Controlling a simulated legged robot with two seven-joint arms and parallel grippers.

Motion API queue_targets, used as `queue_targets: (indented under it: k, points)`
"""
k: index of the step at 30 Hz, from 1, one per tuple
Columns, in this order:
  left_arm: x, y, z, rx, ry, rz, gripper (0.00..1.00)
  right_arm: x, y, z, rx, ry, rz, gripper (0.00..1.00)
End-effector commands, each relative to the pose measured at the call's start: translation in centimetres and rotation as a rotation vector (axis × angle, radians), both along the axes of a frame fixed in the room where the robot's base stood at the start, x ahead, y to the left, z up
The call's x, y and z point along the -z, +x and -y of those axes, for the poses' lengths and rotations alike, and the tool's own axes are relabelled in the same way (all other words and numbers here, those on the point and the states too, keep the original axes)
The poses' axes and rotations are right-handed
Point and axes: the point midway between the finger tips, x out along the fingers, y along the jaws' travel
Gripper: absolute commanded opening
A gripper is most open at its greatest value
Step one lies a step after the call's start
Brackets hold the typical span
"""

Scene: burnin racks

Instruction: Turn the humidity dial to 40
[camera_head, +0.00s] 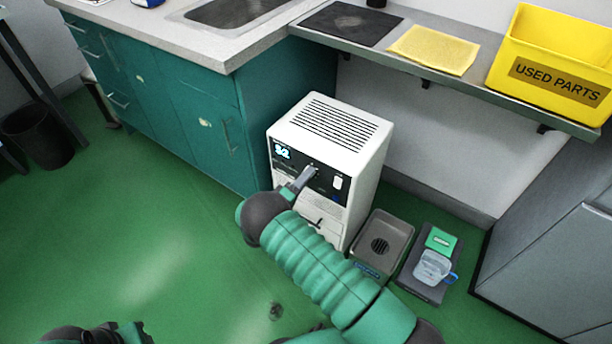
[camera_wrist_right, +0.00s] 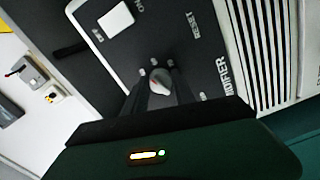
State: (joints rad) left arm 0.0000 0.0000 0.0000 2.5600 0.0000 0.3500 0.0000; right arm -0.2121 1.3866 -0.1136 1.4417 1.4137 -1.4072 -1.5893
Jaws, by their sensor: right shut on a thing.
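The white dehumidifier (camera_head: 335,140) stands on the floor beside the green cabinet, with a dark control panel. Its small lit display (camera_head: 282,151) seems to read 32, though the digits are blurred. My right gripper (camera_head: 308,175) reaches the panel from the front. In the right wrist view its two fingers are shut on the round grey dial (camera_wrist_right: 160,82), one on each side. The fingers hide most of the dial in the head view. Part of my left arm's end (camera_head: 100,334) shows at the bottom left edge; its fingers cannot be made out.
A white switch (camera_wrist_right: 115,20) and a RESET label sit near the dial. A grey tray (camera_head: 398,232) and a dark scale-like base (camera_head: 417,284) with a clear cup lie right of the machine. A shelf (camera_head: 470,85) with a yellow bin (camera_head: 545,40) hangs above.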

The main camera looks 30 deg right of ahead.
Motion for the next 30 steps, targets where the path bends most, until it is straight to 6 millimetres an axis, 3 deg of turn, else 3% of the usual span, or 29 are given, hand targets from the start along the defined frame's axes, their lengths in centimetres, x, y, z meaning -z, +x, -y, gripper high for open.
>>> queue_targets:
  k: [30]
  points:
    - [-1.3, 0.0, 0.0, 0.0, 0.0, 0.0, 0.32, 0.2, 0.3, -0.6, -0.017, -0.361, -0.886, 0.0]
